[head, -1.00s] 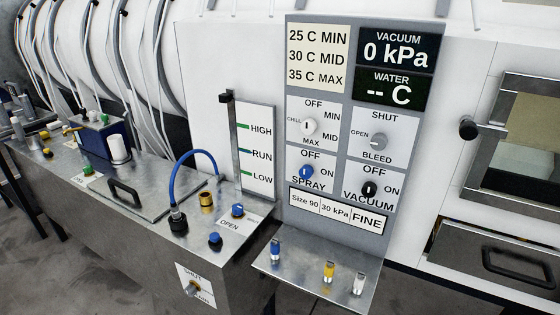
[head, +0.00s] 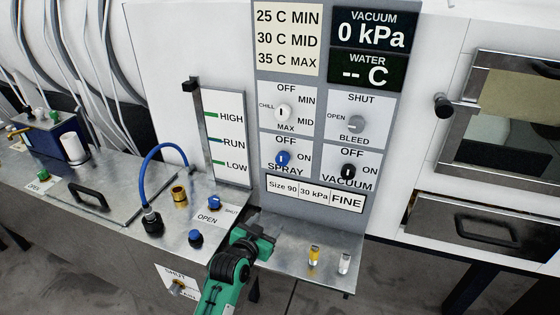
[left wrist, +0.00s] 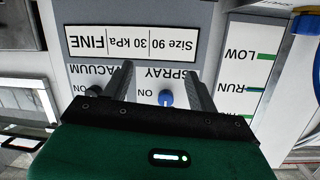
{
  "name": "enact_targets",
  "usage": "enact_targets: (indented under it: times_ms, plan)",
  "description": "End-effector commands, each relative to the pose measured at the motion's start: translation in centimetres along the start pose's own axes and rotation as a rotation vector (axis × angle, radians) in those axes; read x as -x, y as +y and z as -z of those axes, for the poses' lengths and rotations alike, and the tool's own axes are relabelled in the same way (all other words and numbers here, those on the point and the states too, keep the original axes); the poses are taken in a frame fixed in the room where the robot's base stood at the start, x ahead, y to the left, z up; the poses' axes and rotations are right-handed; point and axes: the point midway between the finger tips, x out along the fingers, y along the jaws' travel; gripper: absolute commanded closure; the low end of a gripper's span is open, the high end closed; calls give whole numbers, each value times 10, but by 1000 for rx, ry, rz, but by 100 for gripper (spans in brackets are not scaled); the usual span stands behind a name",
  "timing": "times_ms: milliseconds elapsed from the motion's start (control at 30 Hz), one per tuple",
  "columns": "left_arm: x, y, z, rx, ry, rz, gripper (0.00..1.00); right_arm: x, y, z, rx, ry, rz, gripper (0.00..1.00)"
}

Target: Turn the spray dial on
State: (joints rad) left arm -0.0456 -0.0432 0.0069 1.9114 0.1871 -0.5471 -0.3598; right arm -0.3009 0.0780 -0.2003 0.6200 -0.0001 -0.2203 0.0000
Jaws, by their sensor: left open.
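The spray dial (head: 282,158) is a blue round knob with a white mark, low on the grey control panel (head: 262,190). Its mark stands upright, toward OFF; ON is printed to its right. My left gripper (head: 252,232), on a green arm, is below and left of the dial, above the metal shelf. In the left wrist view, which is upside down, the spray dial (left wrist: 166,98) shows between the two open fingers (left wrist: 160,72). The fingers look empty and apart from the dial. My right gripper is not in view.
The vacuum dial (head: 348,172) is right of the spray dial, and the chill dial (head: 283,113) is above it. The shelf (head: 300,275) carries a yellow and a white small item. A blue hose (head: 160,153) and knobs stand on the left bench. A drawer handle (head: 488,233) is at right.

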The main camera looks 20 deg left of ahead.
Motion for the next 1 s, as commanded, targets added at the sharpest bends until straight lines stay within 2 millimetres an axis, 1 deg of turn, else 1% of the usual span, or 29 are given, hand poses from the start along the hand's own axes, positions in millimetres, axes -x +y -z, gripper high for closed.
enact_targets:
  times_ms: [33, 100, 200, 233, 300, 367, 467, 800, 1000]
  plan:
    - [0, -7, 29, -3, 56, 16, 41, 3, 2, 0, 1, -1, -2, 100]
    - [2, -16, 61, -9, 125, 36, 41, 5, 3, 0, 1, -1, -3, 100]
    - [6, -25, 96, -18, 200, 61, 41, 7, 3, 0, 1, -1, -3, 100]
    - [7, -27, 101, -19, 213, 66, 41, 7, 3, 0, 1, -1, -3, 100]
    - [6, -29, 110, -21, 231, 72, 41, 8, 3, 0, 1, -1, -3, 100]
    - [3, -30, 112, -22, 234, 73, 41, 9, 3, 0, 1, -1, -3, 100]
    - [-8, -31, 116, -22, 234, 73, 41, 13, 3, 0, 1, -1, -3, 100]
    - [-66, -35, 130, -21, 232, 73, 41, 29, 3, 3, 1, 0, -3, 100]
    - [-98, -37, 136, -22, 230, 72, 41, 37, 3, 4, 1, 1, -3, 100]
